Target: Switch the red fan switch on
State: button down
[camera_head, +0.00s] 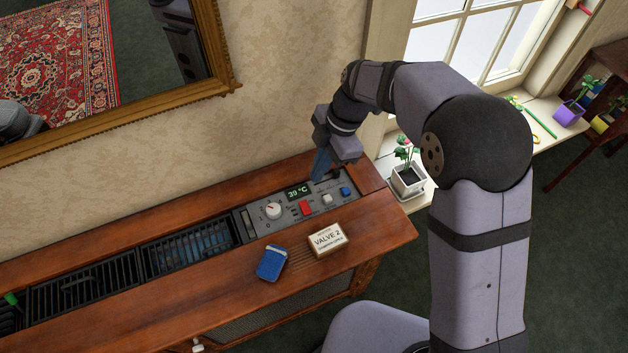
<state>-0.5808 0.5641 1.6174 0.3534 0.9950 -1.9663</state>
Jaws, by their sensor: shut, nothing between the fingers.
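The red fan switch (306,208) is on the grey control panel (290,222), set into the top of the wooden cabinet. It sits between a white round dial (272,210) and a small white button (327,198). A blue button (346,191) is at the panel's right end. A display (298,192) above the red switch reads 39 °C. My gripper (321,173) points down at the panel's back edge, above and slightly right of the red switch in the picture. It is shut and empty. Whether the fingertips touch the panel, and the switch's exact position, cannot be told.
A white box marked VALVE 2 (327,240) and a blue box-like object (271,263) lie on the cabinet top (205,285) in front of the panel. Black vent grilles (85,287) run left. A potted plant (407,178) stands right, near the window. A framed mirror (150,115) hangs behind.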

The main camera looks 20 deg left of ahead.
jog(key=shift+w+d+r, duration=0.1)
jog(key=shift+d+r, duration=0.05)
jog(key=shift+r, duration=0.35)
jog(key=shift+w+a+f+b, duration=0.1)
jog(key=shift+a+f+b, duration=0.1)
jog(key=shift+b, duration=1)
jog(key=shift+r, duration=0.15)
jog(key=shift+r, duration=0.2)
jog(key=p, duration=0.2)
send_over(302, 204)
jog(key=d, duration=0.1)
jog(key=f, duration=1.2)
jog(key=shift+w+d, duration=0.1)
jog(key=shift+w, duration=0.1)
jog(key=shift+w+f, duration=0.1)
jog(key=shift+f, duration=0.7)
